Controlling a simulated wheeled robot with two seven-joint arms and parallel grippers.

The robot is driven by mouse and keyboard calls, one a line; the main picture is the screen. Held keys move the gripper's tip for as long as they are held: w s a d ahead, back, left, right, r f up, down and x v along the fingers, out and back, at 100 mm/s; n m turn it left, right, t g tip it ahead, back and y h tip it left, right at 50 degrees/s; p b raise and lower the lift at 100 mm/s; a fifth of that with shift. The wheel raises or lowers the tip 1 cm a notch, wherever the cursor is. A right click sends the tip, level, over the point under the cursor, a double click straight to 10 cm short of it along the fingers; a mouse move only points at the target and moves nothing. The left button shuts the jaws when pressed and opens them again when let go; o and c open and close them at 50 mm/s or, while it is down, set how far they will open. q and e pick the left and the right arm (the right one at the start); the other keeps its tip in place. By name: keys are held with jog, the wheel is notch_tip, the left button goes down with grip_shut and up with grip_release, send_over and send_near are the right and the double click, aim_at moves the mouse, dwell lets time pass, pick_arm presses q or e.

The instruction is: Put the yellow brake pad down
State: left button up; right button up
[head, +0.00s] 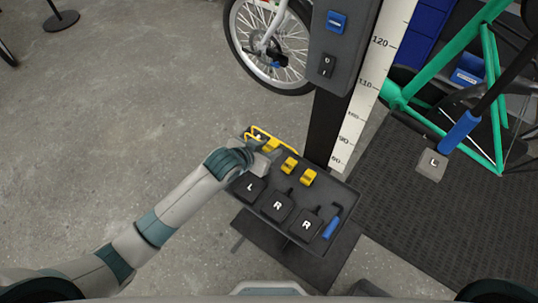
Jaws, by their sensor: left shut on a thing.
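My left gripper (268,158) reaches over the far left part of a dark tray (345,200). It is shut on a yellow brake pad (270,145), which shows only partly beyond the fingers; I cannot tell whether the pad touches the tray. Two more yellow brake pads, one nearer (289,165) and one farther right (308,178), lie on the tray to the right of the gripper. My right gripper is not in view.
The tray also holds black blocks marked L (249,187) and R (278,206), a blue-handled hex key (331,227) and a yellow-edged item (256,132) at the back. A post with a ruler (372,75) rises behind. A green bike frame (450,65) stands right.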

pick_arm(q)
notch_tip(320, 180, down, 4)
jog(key=shift+r+p, duration=0.25)
jog(key=shift+p, duration=0.1)
jog(key=shift+f, duration=0.2)
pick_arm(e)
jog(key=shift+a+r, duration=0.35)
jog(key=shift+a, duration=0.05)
pick_arm(q)
jog(key=shift+f, duration=0.1)
jog(key=o, duration=0.9)
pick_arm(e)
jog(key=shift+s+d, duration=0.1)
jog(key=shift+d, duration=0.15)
pick_arm(q)
jog(key=shift+s, duration=0.1)
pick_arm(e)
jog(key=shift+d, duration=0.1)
pick_arm(q)
jog(key=b+v, duration=0.1)
jog(key=v, duration=1.1)
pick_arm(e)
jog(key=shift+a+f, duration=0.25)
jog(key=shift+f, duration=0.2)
